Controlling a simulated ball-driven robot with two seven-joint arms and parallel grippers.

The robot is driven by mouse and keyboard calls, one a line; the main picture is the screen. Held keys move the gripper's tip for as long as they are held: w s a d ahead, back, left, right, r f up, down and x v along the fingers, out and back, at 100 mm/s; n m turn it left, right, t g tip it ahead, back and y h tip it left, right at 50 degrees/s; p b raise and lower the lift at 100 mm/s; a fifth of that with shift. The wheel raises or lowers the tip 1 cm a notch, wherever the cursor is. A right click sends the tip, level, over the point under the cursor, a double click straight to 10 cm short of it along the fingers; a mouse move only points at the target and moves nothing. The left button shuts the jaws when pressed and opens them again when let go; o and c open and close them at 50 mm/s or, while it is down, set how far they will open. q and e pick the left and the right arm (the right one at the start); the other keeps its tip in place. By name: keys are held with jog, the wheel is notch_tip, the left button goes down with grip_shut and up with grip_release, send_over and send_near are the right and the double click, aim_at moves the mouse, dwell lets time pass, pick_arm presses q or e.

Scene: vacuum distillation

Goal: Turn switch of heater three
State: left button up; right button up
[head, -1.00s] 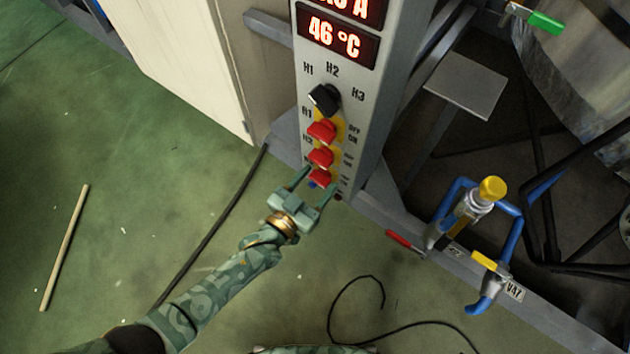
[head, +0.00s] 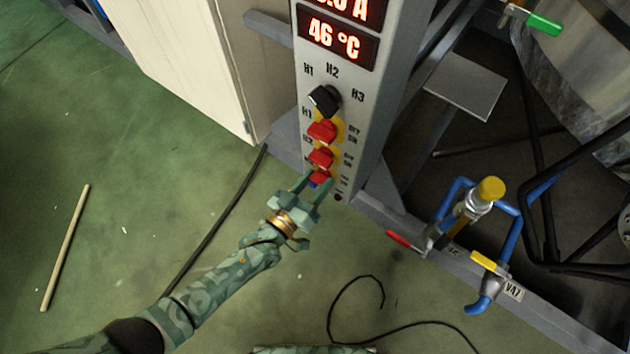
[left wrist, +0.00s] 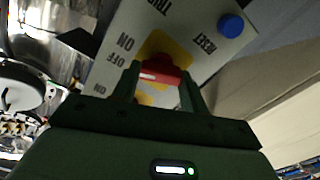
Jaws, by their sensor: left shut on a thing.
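The heater panel (head: 352,165) is a tall grey box with a black selector knob (head: 325,98) and three red switches in a column. The upper red switch (head: 322,131) is by H1 and the middle one (head: 320,157) is by H2. The lowest red switch (head: 320,177), heater three's, is at my left gripper (head: 312,186). In the left wrist view, the fingers of my left gripper (left wrist: 160,80) are shut on this red switch (left wrist: 160,70), one on each side, over its yellow plate (left wrist: 166,45). ON and OFF labels show beside it.
A blue reset button (left wrist: 231,25) shows near the switch. Blue pipework with a yellow-capped valve (head: 491,189) and a red handle (head: 398,238) stand to the right. Black cable (head: 215,225) and a wooden stick (head: 65,247) lie on the green floor.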

pick_arm(q)
jog(key=n, duration=0.2)
jog(key=shift+n, duration=0.4)
jog(key=n, duration=0.2)
jog(key=shift+a+f+n, duration=0.1)
jog(key=shift+n, duration=1.2)
jog(key=shift+f+n+b, duration=0.1)
jog(key=shift+n+b, duration=0.2)
jog(key=shift+n, duration=0.9)
jog(key=n, duration=0.2)
jog(key=shift+n, duration=0.7)
pick_arm(e)
jog(key=w+r, duration=0.3)
jog(key=shift+d, duration=0.2)
jog(key=shift+w, duration=0.1)
jog(key=shift+h, duration=0.3)
